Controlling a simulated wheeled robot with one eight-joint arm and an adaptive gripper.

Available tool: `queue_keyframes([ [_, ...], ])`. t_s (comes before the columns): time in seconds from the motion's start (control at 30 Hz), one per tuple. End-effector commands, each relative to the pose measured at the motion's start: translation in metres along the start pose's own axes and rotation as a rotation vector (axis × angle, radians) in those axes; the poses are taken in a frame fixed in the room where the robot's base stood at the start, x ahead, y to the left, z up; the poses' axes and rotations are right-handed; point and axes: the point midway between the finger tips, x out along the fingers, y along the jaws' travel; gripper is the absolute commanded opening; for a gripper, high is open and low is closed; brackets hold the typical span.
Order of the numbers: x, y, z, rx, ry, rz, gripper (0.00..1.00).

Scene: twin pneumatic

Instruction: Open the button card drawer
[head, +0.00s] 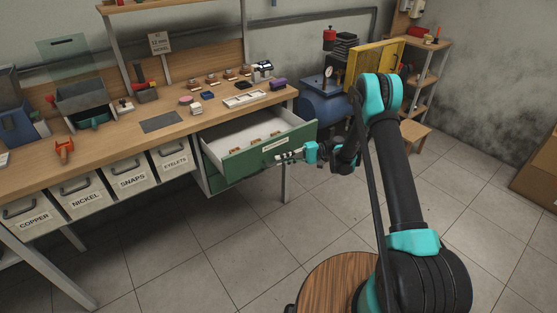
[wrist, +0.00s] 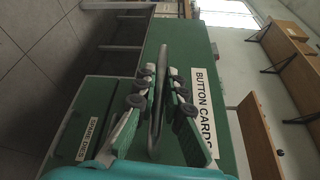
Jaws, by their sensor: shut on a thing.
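The button card drawer (head: 262,160) has a green front and is pulled out from under the workbench, with its pale interior and several small brown items showing inside. In the wrist view its green front (wrist: 197,52) carries a white label reading "BUTTON CARDS" (wrist: 202,95). My gripper (head: 283,157) is at the drawer front. In the wrist view my gripper (wrist: 160,88) is shut on the drawer's bar handle (wrist: 160,100), with fingers on both sides of it.
Below is a green drawer labelled "SPARE DIES" (wrist: 88,135). Bins labelled copper, nickel, snaps (head: 130,180) and eyelets hang to the left. The workbench top (head: 120,130) holds tools. A round wooden stool (head: 335,280) stands in front. The tiled floor (head: 230,240) before the drawer is clear.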

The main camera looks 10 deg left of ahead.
Motion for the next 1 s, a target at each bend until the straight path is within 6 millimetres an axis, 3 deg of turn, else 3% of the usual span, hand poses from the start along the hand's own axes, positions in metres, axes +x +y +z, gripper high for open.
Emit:
queue_keyframes([
  [0.23, -0.001, 0.0, -0.001, 0.0, 0.002, 0.001, 0.0],
  [0.27, -0.001, 0.0, -0.001, 0.0, 0.002, 0.001, 0.12],
  [0.43, -0.001, 0.0, 0.0, 0.0, 0.002, 0.001, 0.31],
  [0.77, -0.003, 0.0, -0.001, 0.0, 0.002, 0.0, 0.31],
  [1.0, -0.039, 0.0, -0.001, 0.001, 0.004, 0.0, 0.31],
])
